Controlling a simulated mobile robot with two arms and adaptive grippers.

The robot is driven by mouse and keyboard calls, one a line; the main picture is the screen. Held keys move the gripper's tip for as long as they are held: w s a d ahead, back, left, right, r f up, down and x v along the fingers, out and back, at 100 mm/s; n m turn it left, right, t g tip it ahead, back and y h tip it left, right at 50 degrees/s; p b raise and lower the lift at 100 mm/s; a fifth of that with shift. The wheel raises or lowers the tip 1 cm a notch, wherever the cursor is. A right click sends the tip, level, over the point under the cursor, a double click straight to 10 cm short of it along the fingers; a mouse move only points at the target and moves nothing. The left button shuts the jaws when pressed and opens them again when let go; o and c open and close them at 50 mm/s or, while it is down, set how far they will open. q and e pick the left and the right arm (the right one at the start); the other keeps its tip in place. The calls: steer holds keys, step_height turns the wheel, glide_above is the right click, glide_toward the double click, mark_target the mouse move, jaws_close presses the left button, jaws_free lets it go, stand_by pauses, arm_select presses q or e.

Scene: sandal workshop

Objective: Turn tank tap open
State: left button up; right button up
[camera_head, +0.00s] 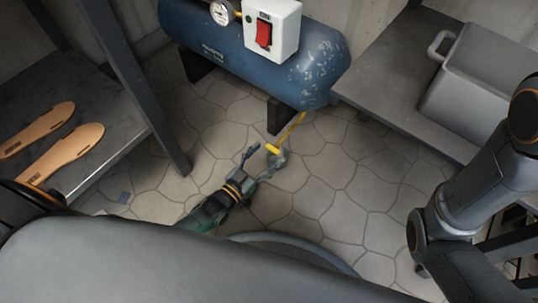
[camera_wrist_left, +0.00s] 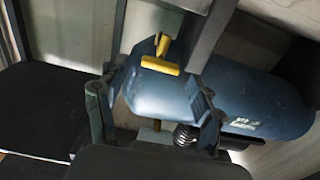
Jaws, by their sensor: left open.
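The blue tank (camera_head: 215,42) lies on its side on dark feet at the back, and its blue body also shows in the left wrist view (camera_wrist_left: 255,105). The yellow T-shaped tap handle (camera_head: 272,149) shows low in front of the tank's right end. My left gripper (camera_head: 265,163) is open, its fingertips close to the handle. In the left wrist view the handle (camera_wrist_left: 160,66) appears between the two spread fingertips, slightly beyond them. Whether either finger touches it I cannot tell. My right arm shows at the right; its gripper is out of view.
A white box with a red switch (camera_head: 263,35) and a gauge (camera_head: 222,12) sit on the tank. Sandal soles (camera_head: 65,152) lie on the left shelf (camera_head: 95,165). A grey bin (camera_head: 480,85) stands on the right shelf (camera_head: 390,75). The tiled floor (camera_head: 330,190) is mostly clear.

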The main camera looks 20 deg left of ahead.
arm_select(q)
steer(key=shift+x, duration=1)
steer(key=c, duration=1.2)
steer(key=shift+o, duration=0.2)
